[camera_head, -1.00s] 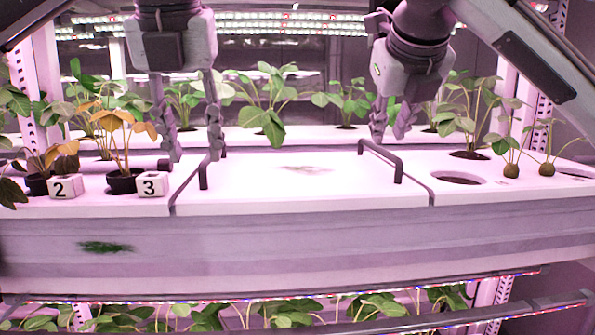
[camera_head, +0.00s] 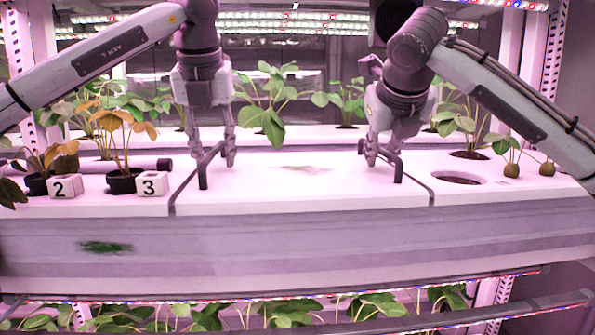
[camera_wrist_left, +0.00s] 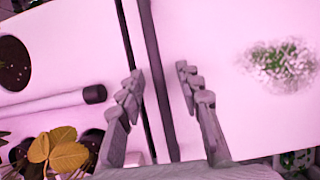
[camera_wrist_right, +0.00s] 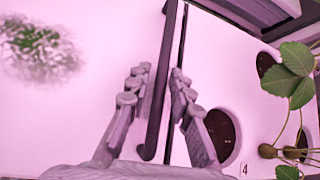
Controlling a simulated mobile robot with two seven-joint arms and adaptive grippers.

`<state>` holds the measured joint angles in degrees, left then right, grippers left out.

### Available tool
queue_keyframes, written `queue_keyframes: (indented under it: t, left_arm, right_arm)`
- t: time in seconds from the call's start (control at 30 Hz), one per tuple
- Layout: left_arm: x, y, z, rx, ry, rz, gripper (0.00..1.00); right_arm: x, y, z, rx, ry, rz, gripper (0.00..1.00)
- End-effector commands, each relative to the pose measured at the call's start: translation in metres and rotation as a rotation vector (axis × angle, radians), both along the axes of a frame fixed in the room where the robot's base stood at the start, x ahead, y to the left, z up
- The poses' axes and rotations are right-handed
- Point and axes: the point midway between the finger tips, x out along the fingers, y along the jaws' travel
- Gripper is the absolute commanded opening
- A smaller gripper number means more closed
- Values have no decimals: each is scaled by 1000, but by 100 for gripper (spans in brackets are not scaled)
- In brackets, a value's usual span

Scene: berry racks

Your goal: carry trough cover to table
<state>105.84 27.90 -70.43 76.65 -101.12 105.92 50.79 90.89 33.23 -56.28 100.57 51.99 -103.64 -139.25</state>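The trough cover (camera_head: 290,193) is a flat white panel with a greenish smudge, lying on the middle of the trough. It has a dark bar handle at each end. My left gripper (camera_head: 213,160) is open around the left handle (camera_head: 203,180); in the left wrist view the bar (camera_wrist_left: 153,75) runs between the spread fingers. My right gripper (camera_head: 381,158) is open around the right handle (camera_head: 399,176); in the right wrist view the bar (camera_wrist_right: 160,90) passes between its fingers. Gaps show beside both bars. No table can be made out.
Potted plants stand left of the cover by number blocks 2 (camera_head: 65,187) and 3 (camera_head: 152,184). A dark-ended pipe (camera_head: 150,165) lies behind them. Right of the cover is an open hole (camera_head: 458,178) with seedlings beyond. A leafy plant (camera_head: 268,105) rises behind the cover, between my arms.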

Motion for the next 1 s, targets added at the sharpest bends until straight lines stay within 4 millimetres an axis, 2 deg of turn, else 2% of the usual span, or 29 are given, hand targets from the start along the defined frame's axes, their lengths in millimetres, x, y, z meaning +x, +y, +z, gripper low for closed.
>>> queue_keyframes:
  t: [0.37, 0.53, 0.63, 1.0]
  left_arm:
    - [1, 0, -4, 1, 0, 1, 34]
    - [1, 1, -4, 1, 0, 1, 13]
    - [1, 1, -4, 0, 0, 1, 0]
    - [1, 0, -2, 0, -1, 1, 0]
  right_arm:
    - [1, 0, -2, -1, 1, -1, 20]
    - [1, 0, -2, 0, 1, 0, 0]
    - [1, 0, -1, 0, 0, 0, 0]
    - [1, 0, 0, 0, -1, 0, 0]
